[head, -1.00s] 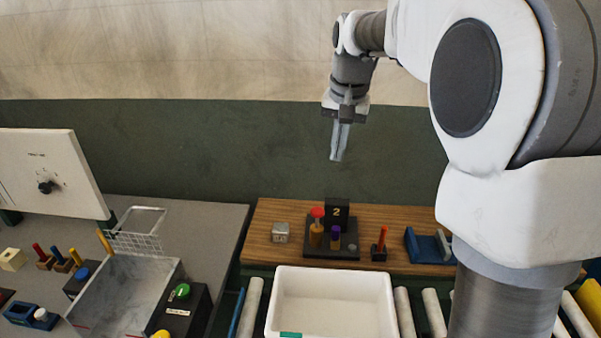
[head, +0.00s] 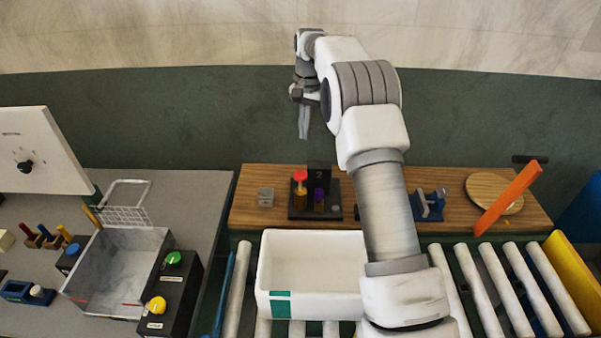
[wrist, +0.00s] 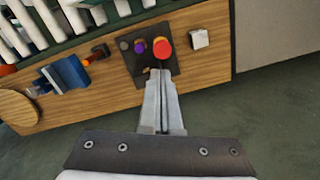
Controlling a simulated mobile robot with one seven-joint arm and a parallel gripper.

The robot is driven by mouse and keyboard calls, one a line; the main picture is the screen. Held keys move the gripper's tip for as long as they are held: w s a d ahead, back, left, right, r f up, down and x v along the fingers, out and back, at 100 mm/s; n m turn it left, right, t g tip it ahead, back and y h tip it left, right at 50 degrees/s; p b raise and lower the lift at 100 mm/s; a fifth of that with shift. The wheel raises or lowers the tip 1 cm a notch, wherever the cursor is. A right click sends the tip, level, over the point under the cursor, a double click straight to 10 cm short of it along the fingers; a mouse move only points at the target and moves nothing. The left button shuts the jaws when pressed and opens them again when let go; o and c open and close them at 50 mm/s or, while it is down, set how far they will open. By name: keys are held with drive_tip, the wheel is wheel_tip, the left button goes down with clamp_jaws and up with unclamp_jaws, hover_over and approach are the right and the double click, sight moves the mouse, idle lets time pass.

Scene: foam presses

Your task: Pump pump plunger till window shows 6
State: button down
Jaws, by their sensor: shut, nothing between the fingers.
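The pump is a dark base plate (head: 329,212) on the wooden bench. A red-capped plunger (head: 300,176) stands on an amber body at its left, and a shorter purple-capped post (head: 319,192) stands beside it. A black box with a window (head: 319,174) stands behind them; the digit looks like 2. My gripper (head: 304,136) is shut and empty, high above the bench, roughly in line with the red cap in the head view. In the wrist view the shut fingertips (wrist: 162,72) appear just below the red cap (wrist: 161,47), apart from it. The window's face is not readable there.
A small grey cube (head: 265,197) sits left of the pump. A blue holder (head: 428,206) and a round wooden board (head: 494,192) with an orange bar are to the right. A white bin (head: 312,300) stands on rollers in front.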

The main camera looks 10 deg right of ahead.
drive_tip(key=m, duration=0.1)
approach(301, 173)
drive_tip(key=shift+w+d+r+g+p, duration=0.15)
drive_tip(key=shift+w+r+g+p, duration=0.1)
drive_tip(key=shift+g+p, duration=0.15)
drive_tip(key=f+b, duration=0.6)
drive_tip(key=f, duration=0.1)
drive_tip(key=shift+s+a, duration=0.25)
drive_tip(key=shift+s, duration=0.05)
idle(0.3)
